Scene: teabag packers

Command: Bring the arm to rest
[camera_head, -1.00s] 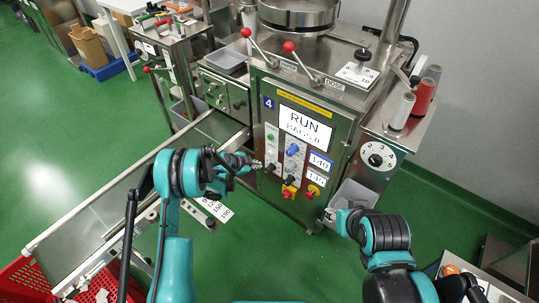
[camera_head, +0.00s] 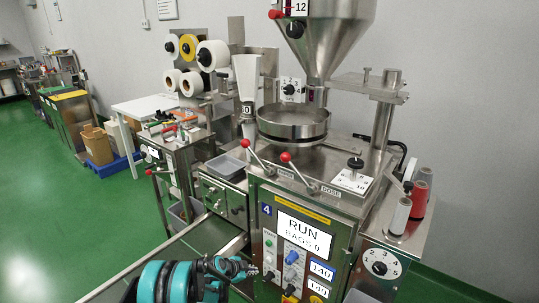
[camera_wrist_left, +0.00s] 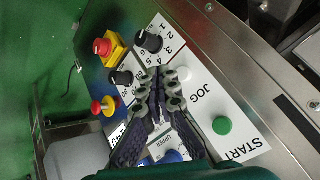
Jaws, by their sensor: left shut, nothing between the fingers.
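My left gripper (camera_head: 248,270) is at the bottom of the head view, in front of the control panel of the packing machine (camera_head: 315,208). In the left wrist view my gripper (camera_wrist_left: 160,76) has its fingers together with nothing between them. They hang over the panel, near the white JOG button (camera_wrist_left: 184,74) and a black knob (camera_wrist_left: 149,41). I cannot tell whether they touch the panel. The green START button (camera_wrist_left: 222,125) is to their right. The machine's screen (camera_head: 304,235) reads RUN, BAGS 0. My right gripper is not in the frames marked now.
Two red-knobbed levers (camera_head: 285,157) stick out above the screen. A steel chute (camera_head: 205,240) runs down to the left of the machine. Thread spools (camera_head: 400,216) stand on its right side. The red emergency stop (camera_wrist_left: 103,47) is on the panel. Green floor is clear at the left.

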